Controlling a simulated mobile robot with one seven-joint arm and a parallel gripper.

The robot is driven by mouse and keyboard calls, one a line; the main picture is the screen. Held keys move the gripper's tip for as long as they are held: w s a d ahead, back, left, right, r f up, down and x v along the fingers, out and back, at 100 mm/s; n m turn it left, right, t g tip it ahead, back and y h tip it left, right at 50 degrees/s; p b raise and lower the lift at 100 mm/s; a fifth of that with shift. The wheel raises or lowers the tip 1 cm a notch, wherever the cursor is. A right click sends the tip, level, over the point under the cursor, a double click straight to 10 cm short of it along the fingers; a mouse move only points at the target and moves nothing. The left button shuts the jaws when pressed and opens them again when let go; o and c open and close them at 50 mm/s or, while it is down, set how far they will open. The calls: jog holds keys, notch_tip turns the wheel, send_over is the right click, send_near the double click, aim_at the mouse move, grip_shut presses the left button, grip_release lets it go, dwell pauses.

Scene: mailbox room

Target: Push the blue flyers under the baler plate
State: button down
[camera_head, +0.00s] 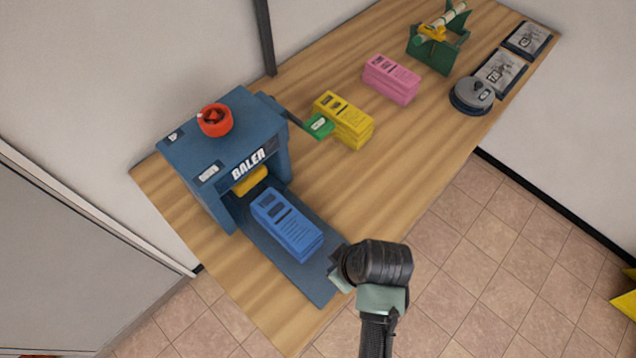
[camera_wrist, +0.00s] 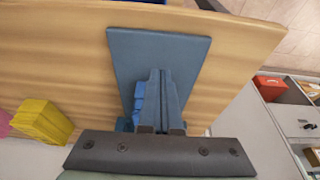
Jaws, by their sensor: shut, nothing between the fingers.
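The blue flyers (camera_head: 287,224) lie as a stack on the blue-grey tray (camera_head: 315,288) of the baler (camera_head: 222,155). The stack's far end is close to the yellow baler plate (camera_head: 251,181), which shows in the opening below the BALER label. Most of the stack lies outside the opening. My gripper (camera_head: 340,274) is shut and empty near the tray's front right edge, apart from the stack's near end in the head view. In the wrist view my closed fingers (camera_wrist: 158,75) lie over the tray (camera_wrist: 190,50) and hide most of the blue flyers (camera_wrist: 138,103).
A red button (camera_head: 214,120) tops the baler. A green-ended lever (camera_head: 319,126) sticks out beside yellow flyers (camera_head: 343,120). Pink flyers (camera_head: 391,79), a green holder (camera_head: 437,50) and a round grey object (camera_head: 472,95) stand farther right. The wooden table (camera_head: 400,150) is clear right of the tray.

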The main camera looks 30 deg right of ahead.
aim_at(280, 220)
jog(key=x, duration=0.3)
jog(key=shift+f, duration=0.2)
jog(key=w, duration=0.1)
jog(key=w+a+p, duration=0.1)
jog(key=shift+w+r, duration=0.2)
jog(key=shift+w, duration=0.15)
jog(key=shift+w+a+f, duration=0.1)
jog(key=shift+w+a, duration=0.1)
jog(key=shift+w, duration=0.4)
jog(key=shift+w, duration=0.1)
jog(key=w+a, duration=0.1)
jog(key=w, duration=0.2)
jog(key=w+a+b, duration=0.1)
jog(key=w, duration=0.3)
jog(key=w+a+b, duration=0.1)
jog(key=w+a, duration=0.1)
jog(key=w, duration=0.1)
jog(key=shift+w, duration=0.3)
jog(key=shift+d, duration=0.1)
